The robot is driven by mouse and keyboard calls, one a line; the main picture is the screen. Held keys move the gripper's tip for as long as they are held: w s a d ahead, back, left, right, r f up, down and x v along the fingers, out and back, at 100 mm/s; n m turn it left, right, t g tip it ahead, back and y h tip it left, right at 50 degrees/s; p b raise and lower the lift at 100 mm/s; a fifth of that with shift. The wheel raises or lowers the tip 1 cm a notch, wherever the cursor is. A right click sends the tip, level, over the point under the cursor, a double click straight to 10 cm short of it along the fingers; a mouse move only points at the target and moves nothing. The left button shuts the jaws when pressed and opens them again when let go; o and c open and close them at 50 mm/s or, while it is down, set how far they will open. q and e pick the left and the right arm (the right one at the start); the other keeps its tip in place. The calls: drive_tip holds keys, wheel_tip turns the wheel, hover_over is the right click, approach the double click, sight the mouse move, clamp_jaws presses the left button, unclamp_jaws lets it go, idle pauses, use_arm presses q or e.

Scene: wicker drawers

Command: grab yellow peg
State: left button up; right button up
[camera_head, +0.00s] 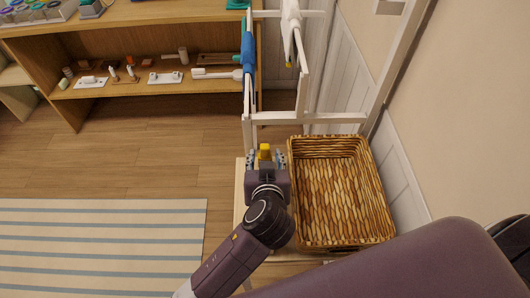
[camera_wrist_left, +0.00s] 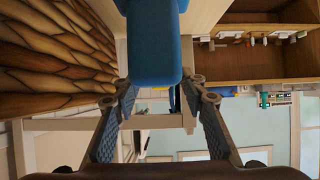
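A yellow peg (camera_head: 265,151) shows in the head view at the tip of my left gripper (camera_head: 266,160), between its two spread fingers. The fingers stand apart on either side of it, and its lower part is hidden by the gripper. In the left wrist view my left gripper (camera_wrist_left: 163,95) is open with a clear gap between the pads. A blue block-like piece (camera_wrist_left: 153,45) comes from the top there, in front of the gap. I cannot make out the yellow peg surely in that view. My right gripper is not in view.
A wicker basket (camera_head: 382,220) stands close to the right of my left gripper; its woven side shows in the wrist view (camera_wrist_left: 50,60). A white rack (camera_head: 305,118) with hanging cloths rises behind. A wooden shelf (camera_head: 150,97) stands at back left. Floor at left is free.

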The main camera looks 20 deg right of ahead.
sight(265, 153)
use_arm(q)
drive_tip(key=shift+x, duration=1.95)
drive_tip(key=shift+c, duration=0.2)
drive_tip(key=c, duration=1)
